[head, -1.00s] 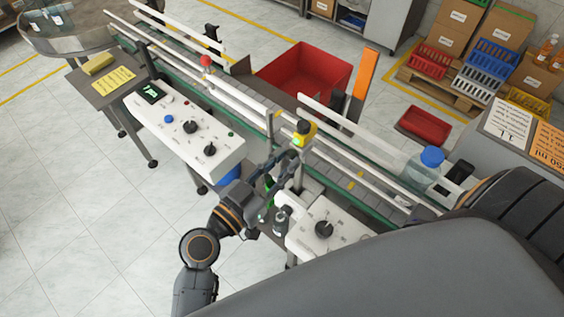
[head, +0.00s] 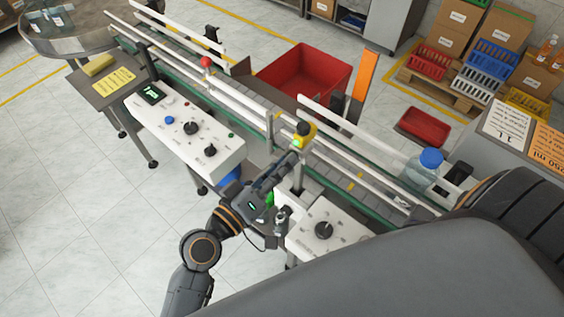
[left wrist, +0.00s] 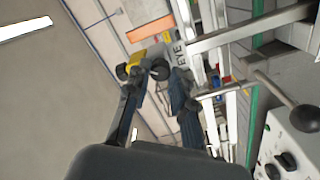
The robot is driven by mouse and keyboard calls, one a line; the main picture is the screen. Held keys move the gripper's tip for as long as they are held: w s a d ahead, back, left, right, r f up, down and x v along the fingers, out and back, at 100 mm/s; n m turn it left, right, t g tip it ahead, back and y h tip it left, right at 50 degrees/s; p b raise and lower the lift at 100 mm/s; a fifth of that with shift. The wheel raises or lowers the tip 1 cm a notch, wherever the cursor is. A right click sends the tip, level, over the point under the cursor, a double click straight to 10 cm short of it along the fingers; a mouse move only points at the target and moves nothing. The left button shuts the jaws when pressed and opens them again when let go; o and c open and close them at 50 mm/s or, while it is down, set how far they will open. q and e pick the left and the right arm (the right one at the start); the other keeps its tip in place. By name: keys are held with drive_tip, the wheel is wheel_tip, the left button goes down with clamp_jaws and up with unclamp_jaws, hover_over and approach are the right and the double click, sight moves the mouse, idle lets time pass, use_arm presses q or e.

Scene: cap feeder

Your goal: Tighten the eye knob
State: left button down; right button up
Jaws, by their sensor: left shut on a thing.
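The eye is a small yellow sensor (head: 309,131) with a black top, on a post beside the conveyor. It also shows in the left wrist view, as a yellow block (left wrist: 137,60) left of an "EYE" label (left wrist: 180,52). The eye knob (left wrist: 160,69) is round and black and lies between my left fingertips in that view. My left gripper (head: 293,157) reaches up from lower left to the post, just below the yellow sensor, and is shut on the knob. In the head view the gripper hides the knob. My right gripper is not in view.
The conveyor (head: 350,171) with white rails runs behind the post. A control box (head: 325,229) with a black knob stands close right of my left gripper, and another control panel (head: 190,127) stands to the left. A blue-capped bottle (head: 424,170) is on the conveyor at right.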

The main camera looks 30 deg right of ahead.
use_arm(q)
drive_tip(key=shift+r+n+p, duration=0.1)
drive_tip(key=shift+n+p, duration=0.75)
drive_tip(key=shift+n, duration=2.95)
drive_tip(key=c, duration=1.1)
unclamp_jaws()
drive_tip(key=shift+w, duration=0.1)
drive_tip(key=v, duration=1.2)
